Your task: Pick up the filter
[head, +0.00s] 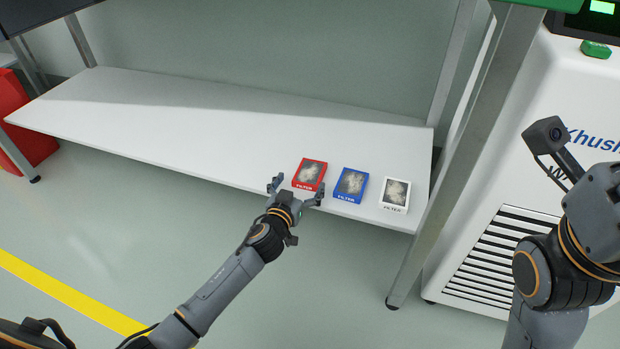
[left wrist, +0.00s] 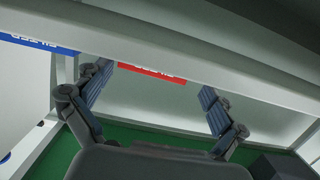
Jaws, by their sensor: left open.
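Three flat filter boxes lie in a row near the front edge of the white shelf (head: 200,115): a red filter (head: 310,174), a blue filter (head: 351,185) and a white filter (head: 395,194). My left gripper (head: 297,188) is open at the near side of the red filter, its fingers spread to either side of the box's front end. Whether they touch it I cannot tell. In the left wrist view the red filter's edge (left wrist: 152,73) shows between the open fingers, and the blue filter (left wrist: 38,46) is at upper left. My right gripper is out of view.
A grey post (head: 455,165) stands right of the shelf, beside a white vented machine (head: 500,240). A red object (head: 20,130) is at the far left. The shelf left of the filters is bare.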

